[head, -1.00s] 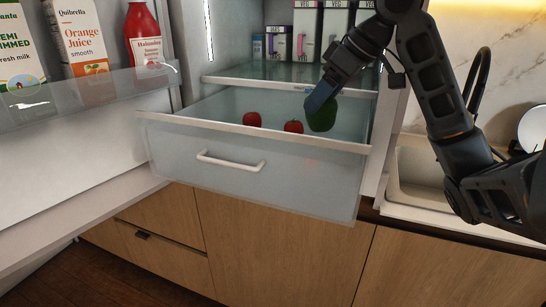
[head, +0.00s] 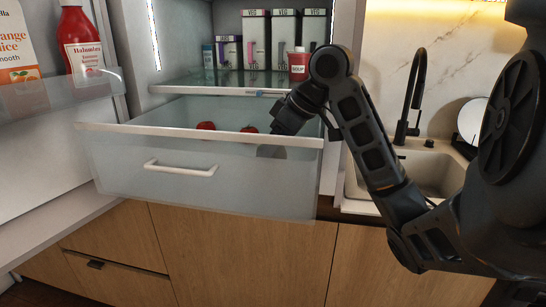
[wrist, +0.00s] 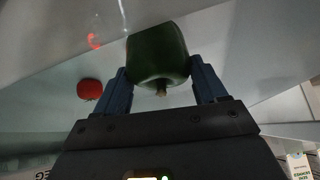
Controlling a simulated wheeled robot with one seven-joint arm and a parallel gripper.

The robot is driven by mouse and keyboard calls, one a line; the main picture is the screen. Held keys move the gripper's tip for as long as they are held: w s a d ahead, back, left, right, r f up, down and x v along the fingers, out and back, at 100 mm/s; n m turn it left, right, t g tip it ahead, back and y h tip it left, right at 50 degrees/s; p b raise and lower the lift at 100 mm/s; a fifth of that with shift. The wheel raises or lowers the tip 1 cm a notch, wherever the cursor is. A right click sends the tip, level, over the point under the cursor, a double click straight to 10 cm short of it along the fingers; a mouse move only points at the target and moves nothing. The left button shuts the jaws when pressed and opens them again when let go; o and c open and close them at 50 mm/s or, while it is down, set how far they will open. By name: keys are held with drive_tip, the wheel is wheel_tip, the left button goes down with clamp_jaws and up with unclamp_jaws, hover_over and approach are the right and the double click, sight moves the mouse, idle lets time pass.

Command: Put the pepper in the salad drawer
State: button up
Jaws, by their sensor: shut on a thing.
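A dark green pepper (wrist: 158,52) is between the two blue fingers of my gripper (wrist: 160,66) in the wrist view, its stem end toward the camera. My gripper is shut on it. In the head view my gripper (head: 273,150) reaches down into the pulled-out salad drawer (head: 215,137), its tip showing dimly through the translucent front. The pepper cannot be made out in the head view. Two red tomatoes lie in the drawer, one left (head: 206,126) and one (head: 249,130) beside my gripper. A tomato (wrist: 90,88) shows left of the pepper in the wrist view.
A glass shelf (head: 215,90) with several cartons (head: 284,40) and a red-and-white pot (head: 298,62) is above the drawer. The fridge door with a ketchup bottle (head: 80,40) stands open at left. A sink (head: 425,170) and tap (head: 410,95) are at right.

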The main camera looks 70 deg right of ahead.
drive_tip(key=shift+f, duration=1.2)
drive_tip(key=shift+f, duration=0.15)
drive_tip(key=o, duration=1.1)
drive_tip(key=shift+o, duration=0.2)
drive_tip(key=shift+r, duration=0.3)
drive_tip(key=v, duration=1.1)
drive_tip(key=shift+s+r+p, duration=0.2)
drive_tip(key=shift+r+p, duration=0.15)
drive_tip(key=shift+a, duration=0.1)
